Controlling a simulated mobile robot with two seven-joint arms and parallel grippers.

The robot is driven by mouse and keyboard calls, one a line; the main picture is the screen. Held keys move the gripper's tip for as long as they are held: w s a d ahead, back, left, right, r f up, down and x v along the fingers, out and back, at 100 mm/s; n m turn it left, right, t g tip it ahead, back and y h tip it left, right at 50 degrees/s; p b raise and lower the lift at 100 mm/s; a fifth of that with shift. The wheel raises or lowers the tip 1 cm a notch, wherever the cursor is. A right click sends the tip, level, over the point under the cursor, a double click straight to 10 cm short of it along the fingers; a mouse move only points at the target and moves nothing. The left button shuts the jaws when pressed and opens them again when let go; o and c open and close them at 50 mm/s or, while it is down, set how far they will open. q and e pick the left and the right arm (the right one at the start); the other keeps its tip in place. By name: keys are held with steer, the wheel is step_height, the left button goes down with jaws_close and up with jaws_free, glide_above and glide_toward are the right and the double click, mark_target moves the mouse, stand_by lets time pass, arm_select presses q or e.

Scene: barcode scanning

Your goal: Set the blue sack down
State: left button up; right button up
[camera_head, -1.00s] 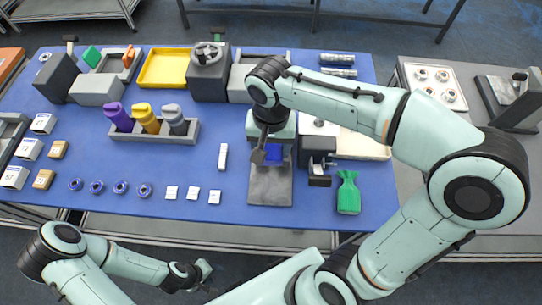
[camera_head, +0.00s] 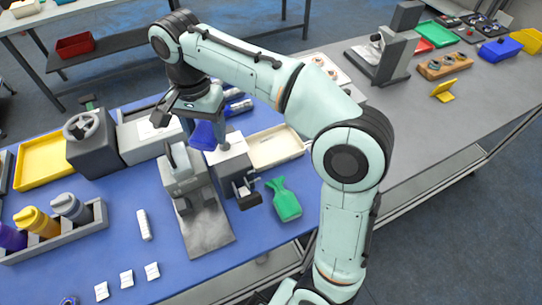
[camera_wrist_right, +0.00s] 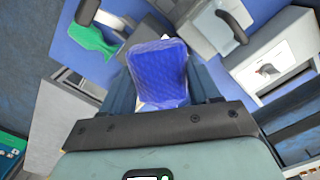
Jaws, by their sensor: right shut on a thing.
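The blue sack (camera_head: 203,136) is held in my right gripper (camera_head: 192,112), above the back part of the blue table, beside the grey machine with a flat plate. In the right wrist view the blue sack (camera_wrist_right: 158,72) sits between the two fingers of my right gripper (camera_wrist_right: 163,88), which is shut on it. Its lower end is hidden by the gripper body. A green sack (camera_head: 284,200) lies on the blue table near its right edge; it also shows in the right wrist view (camera_wrist_right: 90,40). My left gripper is not in view.
The grey machine (camera_head: 208,230) stands close left of the held sack. A bottle rack (camera_head: 90,228) and yellow tray (camera_head: 42,160) are left. A grey table (camera_head: 440,110) adjoins at right.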

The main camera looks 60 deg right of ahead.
steer(key=s+d+m+b, duration=0.1)
steer(key=d+m+b, duration=0.3)
steer(key=d+m, duration=0.5)
steer(key=m+b, duration=0.1)
steer(key=b, duration=0.1)
glide_above(264, 152)
arm_select(q)
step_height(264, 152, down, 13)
steer(key=b, duration=0.7)
arm_select(e)
step_height(264, 152, down, 15)
steer(key=shift+f+b, duration=0.1)
steer(key=shift+b, duration=0.65)
step_height(264, 152, down, 4)
steer(key=shift+r+b, duration=0.15)
steer(key=shift+b, duration=0.7)
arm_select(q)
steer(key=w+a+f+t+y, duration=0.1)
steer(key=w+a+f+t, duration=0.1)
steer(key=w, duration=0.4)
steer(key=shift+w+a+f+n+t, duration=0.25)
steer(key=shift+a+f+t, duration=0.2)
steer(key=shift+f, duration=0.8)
arm_select(e)
steer(key=shift+f, duration=0.4)
